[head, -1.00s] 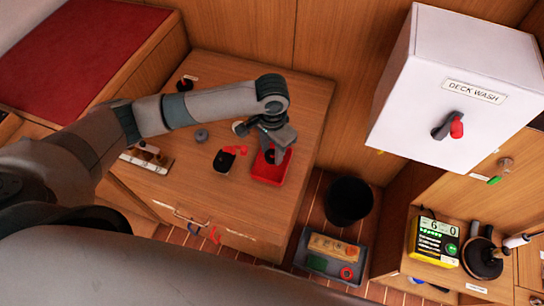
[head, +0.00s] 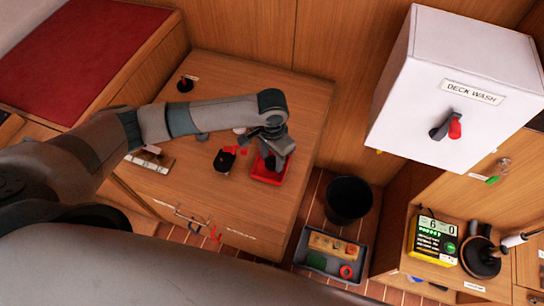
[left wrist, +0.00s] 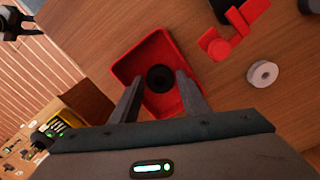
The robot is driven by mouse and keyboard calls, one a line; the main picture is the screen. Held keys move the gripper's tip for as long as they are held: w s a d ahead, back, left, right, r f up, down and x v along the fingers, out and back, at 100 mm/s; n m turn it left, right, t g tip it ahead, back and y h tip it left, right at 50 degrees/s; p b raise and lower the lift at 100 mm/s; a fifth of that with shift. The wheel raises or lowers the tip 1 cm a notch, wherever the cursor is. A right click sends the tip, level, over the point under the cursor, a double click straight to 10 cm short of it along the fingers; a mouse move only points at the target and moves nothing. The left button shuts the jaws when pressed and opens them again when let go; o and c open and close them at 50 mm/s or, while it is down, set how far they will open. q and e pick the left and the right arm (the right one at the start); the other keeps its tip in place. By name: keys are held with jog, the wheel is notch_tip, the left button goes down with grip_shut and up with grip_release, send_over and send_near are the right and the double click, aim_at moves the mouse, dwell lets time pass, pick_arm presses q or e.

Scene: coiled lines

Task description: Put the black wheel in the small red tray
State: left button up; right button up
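The small red tray (head: 268,179) sits near the right edge of the wooden counter; it also shows in the left wrist view (left wrist: 122,69). The black wheel (left wrist: 160,78) lies inside the tray in the left wrist view, apparently on its floor. My left gripper (left wrist: 160,82) is over the tray, its fingers spread on either side of the wheel with gaps visible. In the head view, my left gripper (head: 272,158) covers much of the tray and hides most of the wheel. My right gripper is not in view.
A black and red item (head: 225,159) stands just left of the tray. A grey ring (left wrist: 263,74) lies beyond it. A black bin (head: 349,200) and a grey crate (head: 300,258) are on the floor to the right. The white deck wash box (head: 440,100) juts out at upper right.

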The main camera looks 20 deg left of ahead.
pick_arm(q)
jog(key=shift+r, duration=0.1)
jog(key=shift+r, duration=0.5)
notch_tip(320, 180, up, 11)
jog(key=b, duration=0.1)
jog(key=shift+b, duration=0.3)
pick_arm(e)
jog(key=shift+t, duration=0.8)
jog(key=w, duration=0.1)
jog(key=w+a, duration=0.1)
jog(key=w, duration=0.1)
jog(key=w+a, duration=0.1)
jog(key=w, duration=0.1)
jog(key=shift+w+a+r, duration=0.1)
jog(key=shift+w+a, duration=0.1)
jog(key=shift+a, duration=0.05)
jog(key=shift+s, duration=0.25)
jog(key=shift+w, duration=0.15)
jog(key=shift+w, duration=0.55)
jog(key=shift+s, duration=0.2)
